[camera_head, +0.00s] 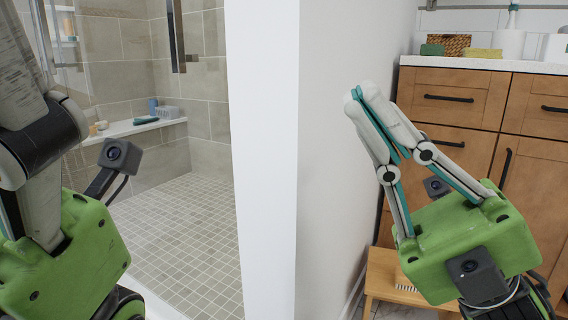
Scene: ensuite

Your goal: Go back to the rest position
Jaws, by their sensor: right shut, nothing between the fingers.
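My right gripper (362,92) is at the right, in front of the white wall and the wooden cabinet. Its two grey and teal fingers point up and to the left, and their tips meet with nothing between them. My left arm comes in at the left edge.
A white wall end (262,160) stands between the arms. Behind it at left is a tiled shower with a bench (135,127) holding bottles. At right is a wooden cabinet (460,105) with items on its white top. A small wooden stool (385,275) stands below my right gripper.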

